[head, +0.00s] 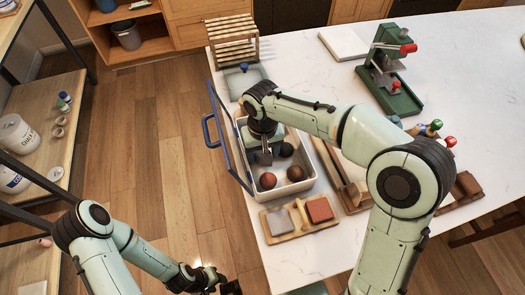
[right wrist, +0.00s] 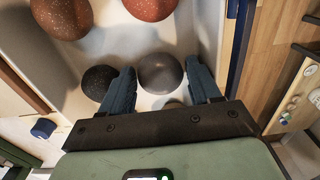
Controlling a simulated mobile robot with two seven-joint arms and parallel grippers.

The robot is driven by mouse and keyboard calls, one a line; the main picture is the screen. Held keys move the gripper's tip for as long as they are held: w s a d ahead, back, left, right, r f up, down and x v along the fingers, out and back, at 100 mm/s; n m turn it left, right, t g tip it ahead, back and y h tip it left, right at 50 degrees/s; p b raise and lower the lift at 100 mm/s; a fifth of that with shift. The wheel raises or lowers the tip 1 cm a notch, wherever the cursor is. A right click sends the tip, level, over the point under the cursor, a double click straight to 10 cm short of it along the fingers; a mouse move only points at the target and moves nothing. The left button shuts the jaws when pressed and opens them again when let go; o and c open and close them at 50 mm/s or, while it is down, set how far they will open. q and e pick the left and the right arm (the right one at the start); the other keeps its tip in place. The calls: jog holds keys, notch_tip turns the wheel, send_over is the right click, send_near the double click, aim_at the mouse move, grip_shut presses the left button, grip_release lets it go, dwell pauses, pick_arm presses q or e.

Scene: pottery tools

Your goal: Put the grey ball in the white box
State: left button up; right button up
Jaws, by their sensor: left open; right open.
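A white open box (head: 308,184) stands on the table with several balls inside. The grey ball (right wrist: 160,73) lies on its floor, between the fingertips of my right gripper (right wrist: 162,80). My right gripper also shows in the head view (head: 263,157), pointing down into the box, and largely hides the grey ball there. The right gripper is open, with its fingers either side of the ball. A dark ball (right wrist: 99,82) lies just outside one finger. My left gripper (head: 230,287) is open and low at the bottom edge, away from the table, partly cut off.
Two reddish-brown balls (head: 268,180) lie at the near end of the box. A wooden tray (head: 285,232) with a grey and a red block is in front. A blue frame (head: 228,140) stands along the left. A green press (head: 388,75) stands at the back right.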

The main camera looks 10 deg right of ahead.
jog(key=shift+r, duration=0.3)
pick_arm(q)
jog(key=r+p, duration=0.1)
jog(key=w+r+p, duration=0.1)
jog(key=shift+w+r, duration=0.3)
jog(key=shift+r, duration=0.05)
pick_arm(e)
notch_tip(320, 180, up, 12)
pick_arm(q)
jog(key=shift+s, duration=0.15)
pick_arm(e)
jog(key=shift+s+f, duration=0.1)
jog(key=shift+f, duration=0.05)
